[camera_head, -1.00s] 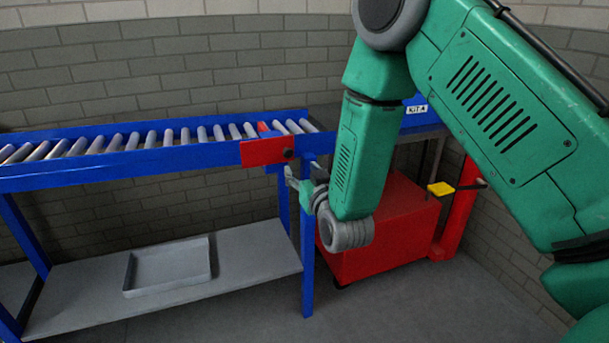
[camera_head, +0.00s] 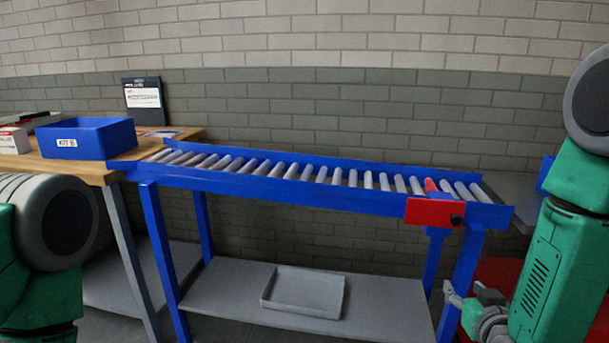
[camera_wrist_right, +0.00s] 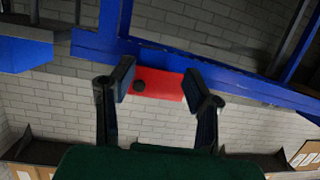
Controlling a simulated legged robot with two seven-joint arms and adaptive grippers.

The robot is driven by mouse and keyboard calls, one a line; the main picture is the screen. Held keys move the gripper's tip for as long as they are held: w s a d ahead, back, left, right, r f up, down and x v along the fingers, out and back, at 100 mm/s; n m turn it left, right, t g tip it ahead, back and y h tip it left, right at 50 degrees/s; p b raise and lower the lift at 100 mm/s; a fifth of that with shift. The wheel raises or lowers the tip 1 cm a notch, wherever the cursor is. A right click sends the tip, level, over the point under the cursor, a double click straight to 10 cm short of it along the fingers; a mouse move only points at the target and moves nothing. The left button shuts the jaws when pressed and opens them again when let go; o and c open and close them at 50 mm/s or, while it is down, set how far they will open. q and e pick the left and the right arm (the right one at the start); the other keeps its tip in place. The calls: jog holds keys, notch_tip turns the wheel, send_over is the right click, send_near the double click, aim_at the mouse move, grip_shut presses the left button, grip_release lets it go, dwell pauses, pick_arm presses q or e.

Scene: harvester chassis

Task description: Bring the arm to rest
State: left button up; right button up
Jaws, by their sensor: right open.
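My right arm (camera_head: 553,260) is green and hangs at the right edge of the head view. My right gripper (camera_head: 468,297) is beside the conveyor's right end, low near its leg, and nothing shows between its fingers. In the right wrist view the right gripper (camera_wrist_right: 160,84) has its two dark fingers spread apart, with the red plate (camera_wrist_right: 152,96) of the conveyor behind the gap. Part of my left arm (camera_head: 45,240) shows at the left edge. My left gripper is out of view.
A blue roller conveyor (camera_head: 300,188) spans the middle, with a red stop plate (camera_head: 434,212) at its right end. A grey tray (camera_head: 303,292) sits on the lower shelf (camera_head: 385,310). A blue KIT B bin (camera_head: 87,138) stands on the wooden table (camera_head: 60,168) at left.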

jog(key=s+a+f+n+g+y+p, duration=0.1)
jog(key=s+a+f+g+y+p, duration=0.2)
jog(key=s+f+g, duration=0.8)
jog(key=s+a+f+g, duration=0.1)
jog(key=s+f, duration=0.2)
jog(key=s, duration=0.7)
jog(key=s+a+f+n+g+p, duration=0.1)
jog(key=s+a+f+g, duration=0.1)
jog(key=s, duration=0.9)
jog(key=shift+s+a+f+p, duration=0.15)
jog(key=shift+s+f+p, duration=0.15)
jog(key=shift+f, duration=0.25)
jog(key=shift+w, duration=0.1)
